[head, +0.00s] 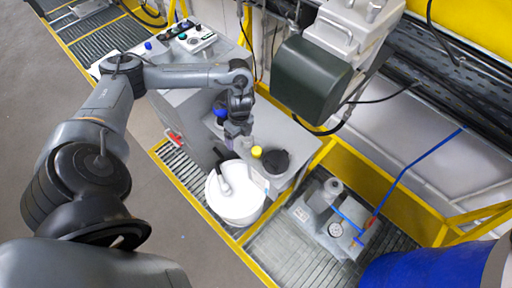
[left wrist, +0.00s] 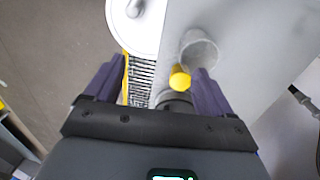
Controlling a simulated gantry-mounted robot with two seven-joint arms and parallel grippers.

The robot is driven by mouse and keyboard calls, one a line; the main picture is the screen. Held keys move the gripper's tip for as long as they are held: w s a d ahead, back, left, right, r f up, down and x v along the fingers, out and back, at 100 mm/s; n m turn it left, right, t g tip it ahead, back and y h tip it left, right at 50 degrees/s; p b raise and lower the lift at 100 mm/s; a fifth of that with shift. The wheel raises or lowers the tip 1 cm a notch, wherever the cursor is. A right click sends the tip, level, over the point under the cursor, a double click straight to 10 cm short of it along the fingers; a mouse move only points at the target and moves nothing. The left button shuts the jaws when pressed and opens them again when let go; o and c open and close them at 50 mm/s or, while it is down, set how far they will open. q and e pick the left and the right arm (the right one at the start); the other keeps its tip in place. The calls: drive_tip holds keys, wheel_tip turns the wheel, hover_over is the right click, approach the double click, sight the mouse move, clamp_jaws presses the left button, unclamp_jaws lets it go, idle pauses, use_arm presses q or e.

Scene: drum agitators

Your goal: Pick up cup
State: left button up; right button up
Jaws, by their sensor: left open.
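A grey, see-through cup (left wrist: 198,48) stands on the grey surface in the left wrist view, beside a small round yellow thing (left wrist: 180,78). The cup lies ahead of my left gripper (left wrist: 155,80), near its right finger, and is not held. The gripper's two purple fingers are spread with nothing clamped between them. In the head view my left gripper (head: 237,141) hangs over the grey surface, just behind the yellow thing (head: 256,151). I cannot make out the cup clearly there. My right gripper is in neither view.
A white round container (head: 236,193) stands in front of the gripper. A dark round object (head: 275,161) lies near the yellow thing. A dark green box (head: 308,82) hangs to the right. A yellow-framed grating with a pump unit (head: 333,222) is at lower right.

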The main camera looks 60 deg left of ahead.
use_arm(q)
drive_tip(key=w+a+r+t, duration=0.1)
drive_tip(key=w+a+r, duration=0.1)
drive_tip(key=w, duration=0.1)
drive_tip(key=b, duration=0.1)
approach(247, 140)
drive_tip(key=shift+s+d+f, duration=0.35)
drive_tip(key=shift+s+d, duration=0.05)
drive_tip(key=shift+d, duration=0.2)
drive_tip(key=shift+s+d+f, duration=0.35)
drive_tip(key=shift+s+d, duration=0.05)
drive_tip(key=shift+d, duration=0.2)
drive_tip(key=f, duration=0.3)
drive_tip(key=shift+w+a+f, duration=0.2)
drive_tip(key=shift+w+f, duration=0.15)
drive_tip(key=shift+f, duration=0.65)
drive_tip(key=c, duration=1.1)
